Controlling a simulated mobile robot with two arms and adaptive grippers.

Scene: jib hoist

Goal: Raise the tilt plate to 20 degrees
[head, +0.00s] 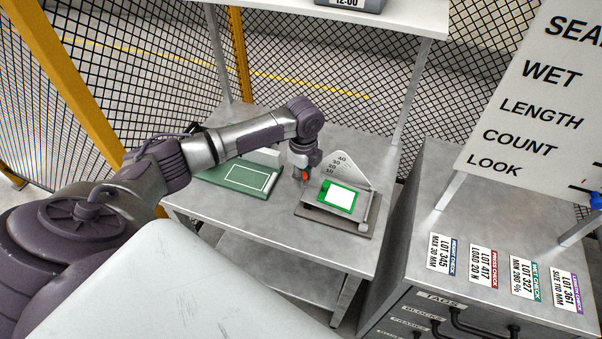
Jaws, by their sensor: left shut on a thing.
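The tilt plate (316,205) is on a dark base (338,227) on the metal workbench, with a green-framed white panel (340,199) on top. It looks only slightly raised; its exact angle is too small to read. A white fan-shaped scale (345,166) with marks 10 to 40 stands behind it. My left gripper (302,181) is at the plate's left side, shut on its edge, with a small orange-red part showing there. The fingertips are partly hidden. My right gripper is out of view.
A green mat with a white outline (240,178) lies left of the gripper, a pale block (262,156) behind it. Bench posts (408,85) hold an upper shelf. A drawer cabinet (500,235) with lot cards and a large sign (545,100) stands at right.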

